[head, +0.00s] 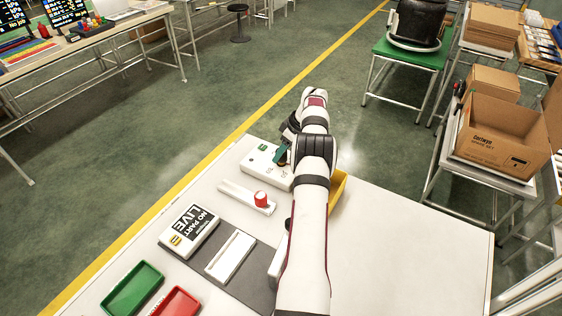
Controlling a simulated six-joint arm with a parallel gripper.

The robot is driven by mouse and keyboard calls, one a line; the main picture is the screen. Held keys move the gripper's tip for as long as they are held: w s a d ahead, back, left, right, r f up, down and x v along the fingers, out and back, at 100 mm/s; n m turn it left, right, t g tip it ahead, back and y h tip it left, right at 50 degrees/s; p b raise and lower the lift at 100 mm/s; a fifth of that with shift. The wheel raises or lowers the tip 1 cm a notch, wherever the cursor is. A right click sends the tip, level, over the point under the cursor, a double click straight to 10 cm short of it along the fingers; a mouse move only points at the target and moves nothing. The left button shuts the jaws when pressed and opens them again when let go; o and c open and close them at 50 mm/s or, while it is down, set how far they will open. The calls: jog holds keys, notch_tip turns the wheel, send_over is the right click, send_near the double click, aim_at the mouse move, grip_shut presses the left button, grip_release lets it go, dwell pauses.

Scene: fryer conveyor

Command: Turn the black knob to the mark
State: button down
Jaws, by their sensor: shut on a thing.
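A white control box (257,166) lies near the far edge of the white table, with a green mark on its top left and small dark print on its front part. My gripper (283,154) is down at the right part of this box, partly hidden by my own wrist and forearm. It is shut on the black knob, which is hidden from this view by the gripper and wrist. The mark for the knob cannot be made out.
A white slider strip with a red knob (261,198), a "NO PART LIVE" box (189,231), a white block (231,256), a green tray (132,288) and a red tray (176,303) lie left of my arm. A yellow bin (338,187) is right. The table's right side is clear (420,245).

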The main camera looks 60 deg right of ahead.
jog(key=shift+s+f, duration=0.15)
jog(key=shift+c, duration=1.6)
grip_release()
